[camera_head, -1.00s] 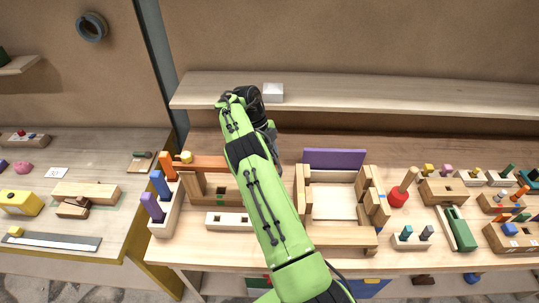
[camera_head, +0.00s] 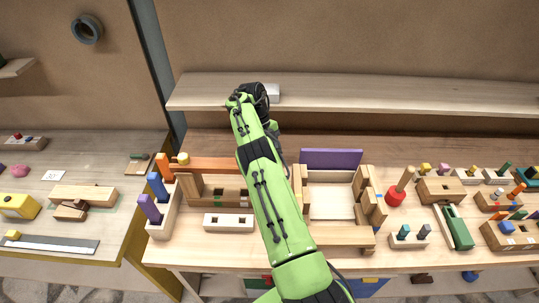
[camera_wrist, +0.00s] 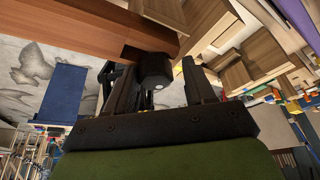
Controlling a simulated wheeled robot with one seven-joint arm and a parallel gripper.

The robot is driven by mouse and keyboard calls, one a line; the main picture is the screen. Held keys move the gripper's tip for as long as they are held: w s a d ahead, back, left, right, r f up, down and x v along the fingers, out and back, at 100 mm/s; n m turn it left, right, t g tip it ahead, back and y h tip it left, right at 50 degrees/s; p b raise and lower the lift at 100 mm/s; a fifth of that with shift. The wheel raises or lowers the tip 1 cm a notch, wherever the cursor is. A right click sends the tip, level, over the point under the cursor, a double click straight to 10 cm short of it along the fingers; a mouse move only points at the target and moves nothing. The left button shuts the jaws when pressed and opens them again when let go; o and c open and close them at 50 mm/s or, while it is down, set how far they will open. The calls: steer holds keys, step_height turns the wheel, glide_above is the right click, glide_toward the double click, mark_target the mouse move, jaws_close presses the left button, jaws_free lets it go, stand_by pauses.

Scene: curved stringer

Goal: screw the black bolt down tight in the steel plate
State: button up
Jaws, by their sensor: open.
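In the wrist view, a black cylinder (camera_wrist: 153,70) that looks like the bolt's head sits between the two black fingers of my gripper (camera_wrist: 158,64). The fingers are open, one on each side of it, with a gap visible on the right; I cannot tell whether the left finger touches. A red-brown beam (camera_wrist: 85,22) lies just beyond the cylinder. The bolt's shank is not visible. I cannot clearly make out the steel plate in either view. In the head view, my own arm hides the gripper and the bolt.
A pale grey block (camera_head: 272,91) on the back shelf (camera_head: 400,97) is partly covered by my arm's far end. On the bench stand a purple board (camera_head: 331,158), a holder with coloured pegs (camera_head: 164,222) and several peg blocks at right. The shelf's right side is clear.

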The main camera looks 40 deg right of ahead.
steer(key=shift+a+f, duration=0.35)
steer(key=shift+f, duration=0.05)
steer(key=r, duration=1)
steer(key=shift+d+r, duration=0.1)
steer(key=shift+d, duration=0.2)
steer(key=shift+r, duration=0.3)
